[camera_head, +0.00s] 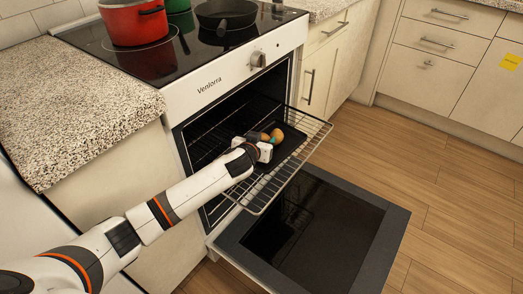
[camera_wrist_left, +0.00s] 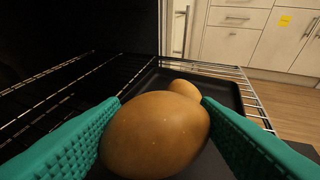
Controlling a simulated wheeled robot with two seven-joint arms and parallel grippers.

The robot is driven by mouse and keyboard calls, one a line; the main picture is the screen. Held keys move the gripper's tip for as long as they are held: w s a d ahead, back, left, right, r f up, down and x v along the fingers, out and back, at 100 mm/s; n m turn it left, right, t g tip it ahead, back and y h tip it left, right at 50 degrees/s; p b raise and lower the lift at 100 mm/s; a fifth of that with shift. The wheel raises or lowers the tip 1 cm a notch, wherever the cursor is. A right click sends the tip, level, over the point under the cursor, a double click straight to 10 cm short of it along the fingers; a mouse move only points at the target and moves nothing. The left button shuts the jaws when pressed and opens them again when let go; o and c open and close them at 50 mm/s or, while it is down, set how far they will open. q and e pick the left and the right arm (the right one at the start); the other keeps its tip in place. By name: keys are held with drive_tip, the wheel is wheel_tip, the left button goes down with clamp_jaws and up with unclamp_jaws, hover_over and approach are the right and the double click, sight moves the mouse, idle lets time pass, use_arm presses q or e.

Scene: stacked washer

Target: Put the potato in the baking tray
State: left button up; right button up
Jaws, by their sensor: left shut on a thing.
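My left gripper (camera_head: 267,141) is shut on a smooth brown potato (camera_wrist_left: 155,135), with its teal fingers on either side of it in the left wrist view. The dark baking tray (camera_head: 292,142) rests on the pulled-out oven rack, and the gripper is over it. The tray also shows in the left wrist view (camera_wrist_left: 222,92). A second brown potato (camera_wrist_left: 185,88) is in the tray behind the held one, partly hidden by it. Whether the held potato touches the tray floor cannot be told. My right gripper is not in view.
The wire oven rack (camera_head: 314,127) sticks out of the oven above the lowered oven door (camera_head: 312,225). A red pot (camera_head: 136,22) and a black pan (camera_head: 226,14) stand on the stove top. Speckled counter (camera_head: 70,110) lies at the left; the wooden floor at right is clear.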

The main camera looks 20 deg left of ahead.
use_arm(q)
wheel_tip(320, 180, down, 4)
drive_tip(key=shift+r+b, duration=0.2)
drive_tip(key=shift+b, duration=0.4)
drive_tip(key=shift+f, duration=0.1)
drive_tip(key=o, duration=1)
